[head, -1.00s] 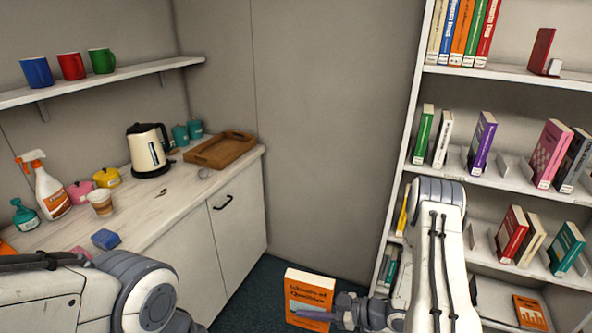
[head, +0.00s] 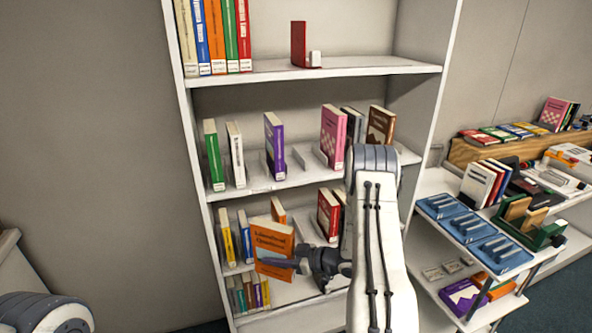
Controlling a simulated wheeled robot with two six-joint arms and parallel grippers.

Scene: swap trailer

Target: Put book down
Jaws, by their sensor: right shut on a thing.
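An orange book (head: 272,247) with a dark title on its cover is held upright, slightly tilted, in front of the lower shelves of the white bookcase (head: 318,70). My right gripper (head: 290,264) is shut on the book at its lower right part. The book hides part of the shelf behind it. My left arm shows only as a joint at the bottom left; its gripper is out of view.
Several books stand on the bookcase shelves, among them a purple book (head: 274,146) and a pink book (head: 334,137). A cart (head: 440,187) with books and blue trays stands at the right.

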